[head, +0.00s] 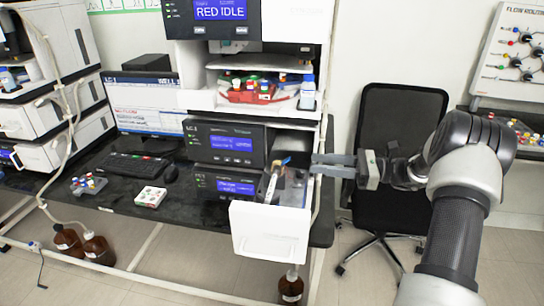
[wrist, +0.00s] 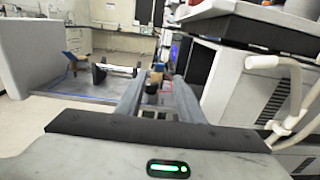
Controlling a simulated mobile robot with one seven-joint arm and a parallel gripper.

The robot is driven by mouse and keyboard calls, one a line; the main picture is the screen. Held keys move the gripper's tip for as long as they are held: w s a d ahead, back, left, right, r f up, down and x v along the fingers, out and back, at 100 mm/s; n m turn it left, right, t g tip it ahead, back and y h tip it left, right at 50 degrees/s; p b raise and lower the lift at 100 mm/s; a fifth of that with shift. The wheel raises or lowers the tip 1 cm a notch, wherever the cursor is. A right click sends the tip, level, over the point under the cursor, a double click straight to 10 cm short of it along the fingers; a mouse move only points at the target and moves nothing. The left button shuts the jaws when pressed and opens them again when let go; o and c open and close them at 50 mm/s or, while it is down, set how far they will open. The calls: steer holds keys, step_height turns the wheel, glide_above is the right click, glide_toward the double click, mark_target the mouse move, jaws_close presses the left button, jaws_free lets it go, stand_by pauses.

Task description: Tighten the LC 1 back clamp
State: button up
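The LC 1 unit (head: 225,142) stands on the black bench, with its white-fronted drawer (head: 270,232) pulled out. A column lies in the drawer; it also shows as a dark-ended rod in the wrist view (wrist: 117,71). Another tan piece (wrist: 154,82), seemingly the back clamp, shows between my fingers in the wrist view. My gripper (head: 314,164) is at the drawer's right side, fingers apart and pointing left. I cannot tell whether either finger touches the clamp.
A black chair (head: 400,125) stands behind my arm. A red tray of small bottles (head: 255,92) sits on the shelf above. A keyboard (head: 138,166), monitor (head: 145,105) and white cap box (head: 150,197) are on the bench. A brown bottle (head: 291,287) stands below the drawer.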

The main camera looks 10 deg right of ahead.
mark_target(281, 165)
steer(key=x, duration=1.4)
steer(key=shift+c, duration=0.2)
jaws_close()
